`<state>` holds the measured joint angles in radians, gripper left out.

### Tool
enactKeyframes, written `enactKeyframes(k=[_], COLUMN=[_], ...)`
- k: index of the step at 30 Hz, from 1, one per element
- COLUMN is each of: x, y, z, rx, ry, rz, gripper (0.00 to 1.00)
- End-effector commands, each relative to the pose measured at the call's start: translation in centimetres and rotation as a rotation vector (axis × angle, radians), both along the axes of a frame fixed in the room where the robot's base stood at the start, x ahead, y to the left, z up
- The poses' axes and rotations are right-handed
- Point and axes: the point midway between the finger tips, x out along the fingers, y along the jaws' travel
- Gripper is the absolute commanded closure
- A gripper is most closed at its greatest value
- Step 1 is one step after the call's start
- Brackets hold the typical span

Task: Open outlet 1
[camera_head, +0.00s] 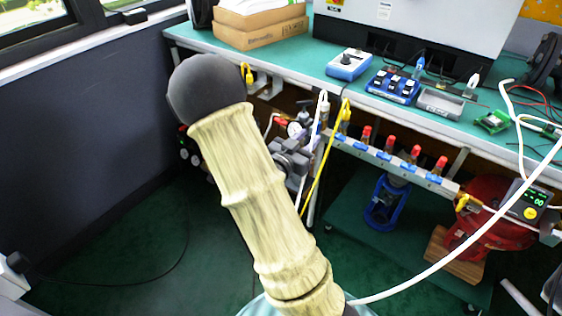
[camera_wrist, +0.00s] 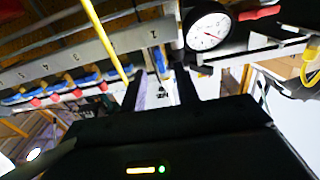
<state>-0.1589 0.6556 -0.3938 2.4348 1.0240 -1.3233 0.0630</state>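The outlet rail (camera_head: 390,162) is a grey bar along the bench's front edge, with several blue valve bodies and red-topped outlets (camera_head: 366,133). I cannot read which is outlet 1 in the head view. In the wrist view the rail (camera_wrist: 95,52) runs across the upper left, with blue and red parts (camera_wrist: 73,93) at its lower edge. My gripper (camera_wrist: 162,80) shows two dark fingers apart, below the rail's right end. A pale strip (camera_wrist: 158,96) shows between them, apparently behind; contact is not visible. In the head view my arm covers much of the middle, and the gripper is not clearly seen.
A round pressure gauge (camera_wrist: 208,32) is close right of the fingers. A yellow hose (camera_wrist: 104,40) crosses the rail. A white hose (camera_head: 455,255) loops in front of the bench (camera_head: 310,68). A red tank (camera_head: 487,215) stands below. The floor at left is mostly clear.

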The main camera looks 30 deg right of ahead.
Motion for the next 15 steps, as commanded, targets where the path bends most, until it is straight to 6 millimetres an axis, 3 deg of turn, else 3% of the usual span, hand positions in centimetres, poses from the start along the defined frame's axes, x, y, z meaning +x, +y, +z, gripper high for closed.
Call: enactKeyframes(k=[12, 15], x=[-3.2, -3.4], y=[7.9, 8.6], z=[0.2, 0.5], rx=[0.001, 0.0], ry=[0.003, 0.004], rz=[0.007, 0.005], gripper=[0.69, 0.69])
